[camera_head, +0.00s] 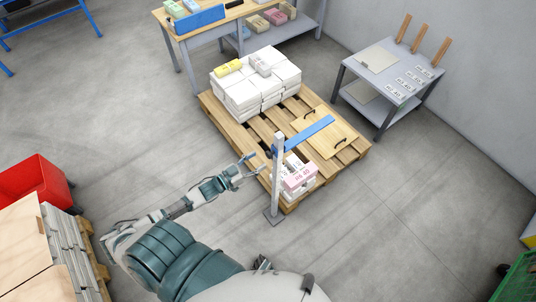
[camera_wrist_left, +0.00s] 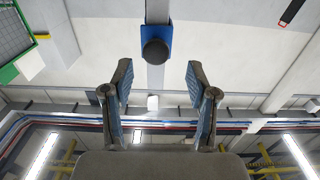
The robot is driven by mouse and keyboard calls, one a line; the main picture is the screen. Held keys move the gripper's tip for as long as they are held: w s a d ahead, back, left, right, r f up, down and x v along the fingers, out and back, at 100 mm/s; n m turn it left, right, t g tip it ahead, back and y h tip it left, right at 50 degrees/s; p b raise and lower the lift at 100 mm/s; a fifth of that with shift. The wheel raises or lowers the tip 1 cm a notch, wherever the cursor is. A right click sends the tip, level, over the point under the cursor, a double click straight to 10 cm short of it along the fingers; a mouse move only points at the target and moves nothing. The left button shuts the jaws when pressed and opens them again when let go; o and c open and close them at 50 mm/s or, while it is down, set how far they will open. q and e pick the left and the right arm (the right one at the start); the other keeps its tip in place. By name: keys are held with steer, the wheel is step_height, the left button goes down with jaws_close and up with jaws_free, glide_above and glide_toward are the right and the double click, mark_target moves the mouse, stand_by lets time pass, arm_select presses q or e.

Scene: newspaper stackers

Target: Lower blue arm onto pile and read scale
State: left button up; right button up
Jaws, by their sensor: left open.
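The blue arm (camera_head: 308,134) sticks out to the upper right from a pale upright post (camera_head: 277,180) on a floor plate. It is level with the post's upper part and looks raised above the pile. The pile (camera_head: 298,177) is a short stack of white bundles with a pink label on top, on the pallet's front corner. I cannot make out a scale reading. My left gripper (camera_head: 250,166) is open and empty, just left of the post. In the left wrist view its spread fingers (camera_wrist_left: 158,82) point at a black knob (camera_wrist_left: 156,52) on a blue collar, apart from it. My right gripper is not visible.
The wooden pallet (camera_head: 245,129) also bears a larger stack of white bundles (camera_head: 258,82) and a board with black handles (camera_head: 325,132). A grey side table (camera_head: 387,78) stands right, a workbench (camera_head: 182,33) behind. A red bin (camera_head: 38,182) is at left. Floor between is clear.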

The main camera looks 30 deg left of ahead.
mark_target(267, 155)
arm_select(q)
steer(key=x, duration=0.5)
steer(key=shift+w+d, duration=0.15)
steer(key=shift+d, duration=0.15)
steer(key=shift+w+d, duration=0.15)
steer(key=shift+d, duration=0.05)
steer(key=shift+r, duration=0.1)
steer(key=shift+a, duration=0.25)
steer(key=c, duration=1.1)
jaws_close()
steer(key=shift+d, duration=0.1)
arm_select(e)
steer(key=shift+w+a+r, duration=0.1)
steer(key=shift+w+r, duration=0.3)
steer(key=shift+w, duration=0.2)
